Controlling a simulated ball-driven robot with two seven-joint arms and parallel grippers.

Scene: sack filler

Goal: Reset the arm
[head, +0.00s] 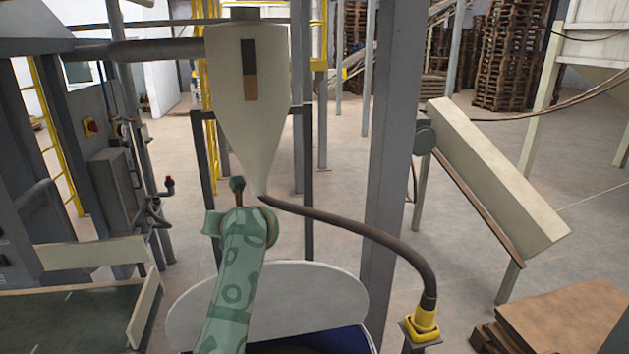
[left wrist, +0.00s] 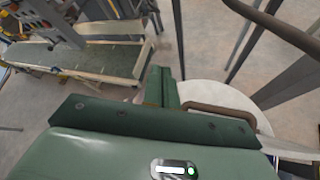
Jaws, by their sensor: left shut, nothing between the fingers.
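My left arm, in a green patterned cover, rises from the bottom of the head view in front of the white oval panel and the hopper. Beyond the fingers are the pale round panel and the floor. My right gripper shows in neither view.
A cream hopper (head: 262,125) stands ahead, with a dark hose (head: 385,238) running right to a yellow fitting (head: 424,322). A grey column (head: 385,150) stands right of it. A white oval panel (head: 330,290) is low ahead. A green conveyor (left wrist: 115,60) lies left. Open floor lies beyond.

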